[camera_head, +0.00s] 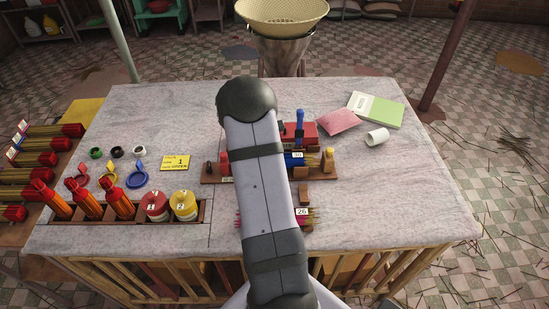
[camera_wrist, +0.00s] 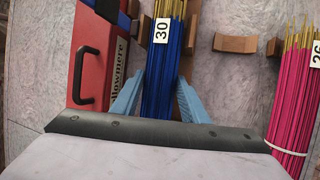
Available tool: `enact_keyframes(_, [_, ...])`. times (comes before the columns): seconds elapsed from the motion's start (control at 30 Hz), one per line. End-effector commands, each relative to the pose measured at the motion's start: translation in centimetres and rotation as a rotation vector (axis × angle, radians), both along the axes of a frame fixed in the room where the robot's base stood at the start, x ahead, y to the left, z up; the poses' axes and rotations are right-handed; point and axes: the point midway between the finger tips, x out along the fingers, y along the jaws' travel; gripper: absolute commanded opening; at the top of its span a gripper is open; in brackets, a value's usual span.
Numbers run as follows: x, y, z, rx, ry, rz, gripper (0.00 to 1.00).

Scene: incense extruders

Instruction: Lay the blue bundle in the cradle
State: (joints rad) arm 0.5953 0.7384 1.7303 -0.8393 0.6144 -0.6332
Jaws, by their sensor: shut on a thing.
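The blue bundle (camera_wrist: 167,62) has a white label reading 30 and pale stick ends. It also shows in the head view (camera_head: 289,162), beside my forearm. My gripper (camera_wrist: 158,92) has a light blue finger on each side of the bundle and is shut on it. I cannot tell whether the bundle hangs clear or rests on something below. A brown wooden block with a curved edge (camera_wrist: 235,43), which looks like part of a cradle, lies right of the bundle in the wrist view. In the head view my arm hides the gripper and part of the wooden base.
A red press with a black handle (camera_wrist: 92,62) stands close left of the bundle in the wrist view. A pink bundle labelled 26 (camera_wrist: 291,105) lies at the right. Red-orange bundles and lidded jars (camera_head: 184,205) fill a tray at left.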

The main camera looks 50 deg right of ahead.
Motion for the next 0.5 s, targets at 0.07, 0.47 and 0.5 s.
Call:
enact_keyframes(0.07, [0.06, -0.05, -0.08, -0.001, -0.001, 0.001, 0.07])
enact_keyframes(0.47, [0.04, -0.03, -0.07, -0.001, -0.001, 0.001, 0.62])
enact_keyframes(0.5, [0.04, -0.03, -0.08, -0.001, -0.001, 0.0, 0.62])
